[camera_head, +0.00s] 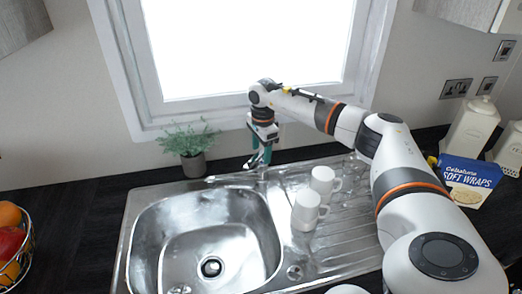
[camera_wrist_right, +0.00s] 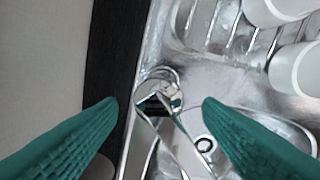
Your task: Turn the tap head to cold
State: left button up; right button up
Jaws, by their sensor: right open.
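The chrome tap (camera_head: 262,174) stands at the back edge of the sink, with its thin spout pointing left over the basin in the head view. My right gripper (camera_head: 260,158) points down just above the tap, partly covering it. In the right wrist view, the tap (camera_wrist_right: 160,92) lies between the two teal fingers of the right gripper (camera_wrist_right: 161,104), which are spread apart with a gap on each side. I cannot tell how far the fingertips are above the tap head. My left gripper is not in view.
The steel sink (camera_head: 137,235) has an empty basin. White mugs (camera_head: 306,209) stand on the drainer close to the tap's right. A potted plant (camera_head: 193,165) is left of the tap, below the window (camera_head: 250,45). A soft wraps box (camera_head: 469,181) stands at right, a fruit basket (camera_head: 25,262) at left.

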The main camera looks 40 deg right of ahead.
jog(key=shift+w+f, duration=0.1)
jog(key=shift+f, duration=0.95)
grip_shut()
